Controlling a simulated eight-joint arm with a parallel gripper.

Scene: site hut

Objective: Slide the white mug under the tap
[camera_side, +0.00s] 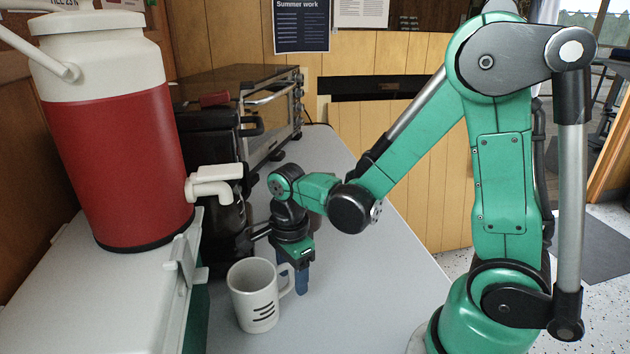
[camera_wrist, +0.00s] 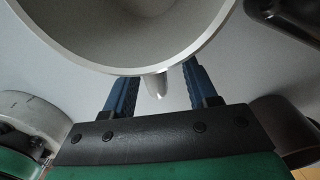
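The white mug (camera_side: 254,300) with dark stripes stands upright on the grey counter, lower right of the tap in the picture. Its handle points right, towards my gripper (camera_side: 295,277). The white tap (camera_side: 213,182) sticks out from the red drinks cooler, above counter height. In the wrist view the mug (camera_wrist: 150,68) fills the top, seen into its empty inside. Its handle lies between the two blue fingers of my gripper (camera_wrist: 158,82), with a gap on each side. My gripper is open, fingers pointing down. The tap is out of the wrist view.
The red cooler (camera_side: 120,160) stands on a white box (camera_side: 95,300) left of the mug. A black machine (camera_side: 212,135) and an oven (camera_side: 270,105) stand behind along the wall. The counter (camera_side: 370,265) right of the mug is clear.

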